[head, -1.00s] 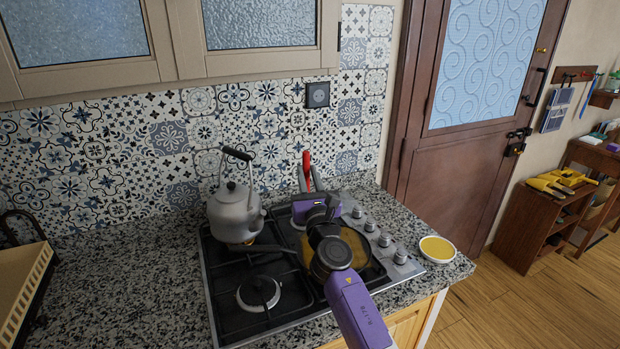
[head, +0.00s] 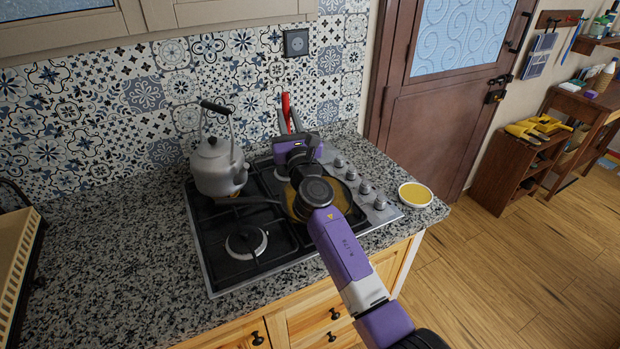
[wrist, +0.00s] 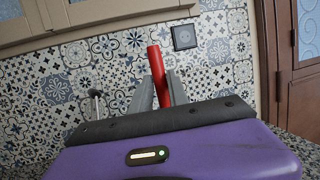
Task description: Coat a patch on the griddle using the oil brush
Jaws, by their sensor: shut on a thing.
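My gripper (head: 290,125) is shut on the red handle of the oil brush (head: 286,107). In the wrist view the red handle (wrist: 157,74) stands up between the two grey fingers (wrist: 158,90), tilted slightly. The brush's lower end and bristles are hidden behind my gripper and wrist. The griddle (head: 342,194), a round dark pan with a yellow-brown surface, sits on the right side of the stove, mostly covered by my arm. I cannot tell whether the brush touches it. A shallow white dish of yellow oil (head: 416,195) is on the counter right of the stove.
A grey kettle (head: 218,168) stands on the back left burner. The front left burner (head: 246,241) is empty. Knobs (head: 364,188) line the stove's right side. The tiled wall (head: 245,75) rises close behind my gripper. A tan rack (head: 15,255) stands far left; granite counter between is clear.

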